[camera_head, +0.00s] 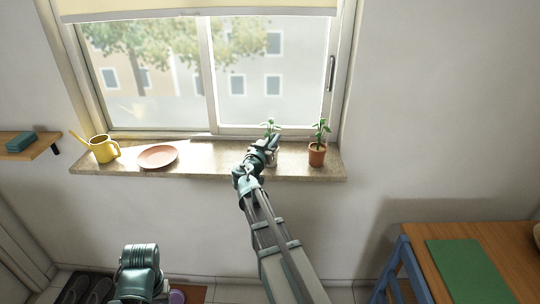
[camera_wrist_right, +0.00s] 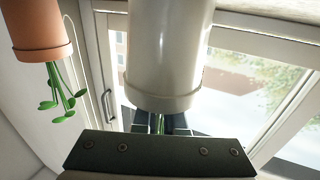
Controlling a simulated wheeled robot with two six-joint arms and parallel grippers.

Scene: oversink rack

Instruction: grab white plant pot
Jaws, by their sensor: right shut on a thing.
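The white plant pot (camera_wrist_right: 168,50) fills the middle of the right wrist view, which shows it upside down, with green stems at its rim. My right gripper (camera_wrist_right: 160,123) is shut on it at the rim end. In the head view my right gripper (camera_head: 271,145) is over the windowsill and hides most of the pot; the green plant (camera_head: 270,127) shows just behind it. I cannot tell whether the pot touches the sill. My left gripper is not in view; only a part of my left arm shows at the bottom.
A terracotta pot with a plant (camera_head: 317,154) stands close by on the right of the windowsill (camera_head: 210,167); it also shows in the right wrist view (camera_wrist_right: 35,30). A pink plate (camera_head: 158,156) and a yellow watering can (camera_head: 104,149) are on the left. The window is behind.

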